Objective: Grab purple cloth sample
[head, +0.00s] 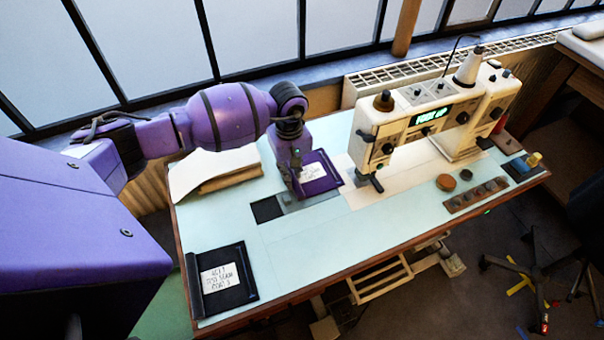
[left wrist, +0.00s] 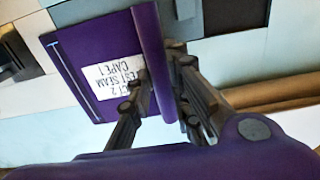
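The purple cloth sample (head: 321,172) lies flat on the table left of the sewing machine, partly hidden by my left gripper. In the left wrist view the purple cloth sample (left wrist: 82,52) shows a white label reading "TEST SEAM CAPE 1" and a raised purple ridge along one edge. My left gripper (head: 298,185) points down at the sample's left edge. In the left wrist view the fingers of my left gripper (left wrist: 163,80) stand on both sides of the ridge and appear to touch it. The sample looks to rest on the table. My right gripper is not in view.
A cream sewing machine (head: 430,115) stands close right of the sample. A dark labelled sample (head: 240,287) lies at the table's front left. A dark square (head: 266,210) and a folded cloth stack (head: 215,170) are nearby. The table's front middle (head: 345,240) is clear.

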